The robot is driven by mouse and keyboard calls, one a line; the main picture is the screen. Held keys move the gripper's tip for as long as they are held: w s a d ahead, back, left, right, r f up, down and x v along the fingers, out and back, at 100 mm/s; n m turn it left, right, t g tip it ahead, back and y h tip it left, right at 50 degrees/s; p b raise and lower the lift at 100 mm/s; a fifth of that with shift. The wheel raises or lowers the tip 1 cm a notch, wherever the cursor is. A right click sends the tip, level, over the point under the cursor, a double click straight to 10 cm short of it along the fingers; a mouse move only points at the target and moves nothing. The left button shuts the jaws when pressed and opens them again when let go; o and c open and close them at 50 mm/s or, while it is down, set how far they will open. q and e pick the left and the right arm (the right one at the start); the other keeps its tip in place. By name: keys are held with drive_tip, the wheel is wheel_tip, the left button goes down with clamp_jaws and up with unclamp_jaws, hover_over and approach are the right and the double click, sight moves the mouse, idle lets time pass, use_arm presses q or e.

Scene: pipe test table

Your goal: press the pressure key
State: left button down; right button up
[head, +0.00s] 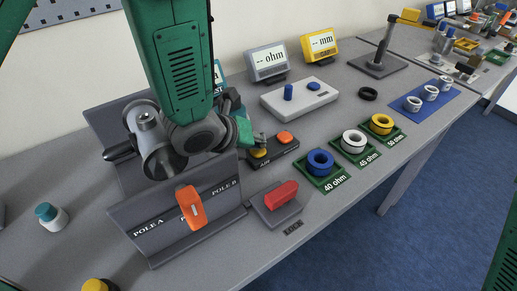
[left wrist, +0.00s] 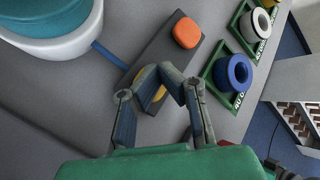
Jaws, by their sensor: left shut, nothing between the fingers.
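A dark box (head: 278,151) lettered AIR stands on the table, with a yellow button (head: 259,153) at its near left end and an orange button (head: 285,137) at its far right end. Which one is the pressure key is not readable. My left gripper (head: 250,144) is shut and empty, with its tips at the yellow button. In the left wrist view its fingers (left wrist: 173,73) cross over the yellow button (left wrist: 152,94) and partly hide it; contact cannot be told. The orange button (left wrist: 187,32) is clear of the fingers. My right gripper is out of view.
A grey pole rack (head: 170,240) with an orange piece (head: 190,207) stands left of the box. A red block on a LOCK plate (head: 268,216) is in front. Coloured rings on green trays (head: 325,182) lie to the right. A white box (head: 318,98) is behind.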

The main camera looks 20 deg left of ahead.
use_arm(q)
drive_tip(key=shift+f, duration=0.4)
drive_tip(key=shift+s, duration=0.1)
drive_tip(key=shift+r+p, duration=0.45)
drive_tip(key=shift+r, duration=0.3)
drive_tip(key=shift+d+r, duration=0.1)
drive_tip(key=shift+r, duration=0.15)
drive_tip(key=shift+r, duration=0.1)
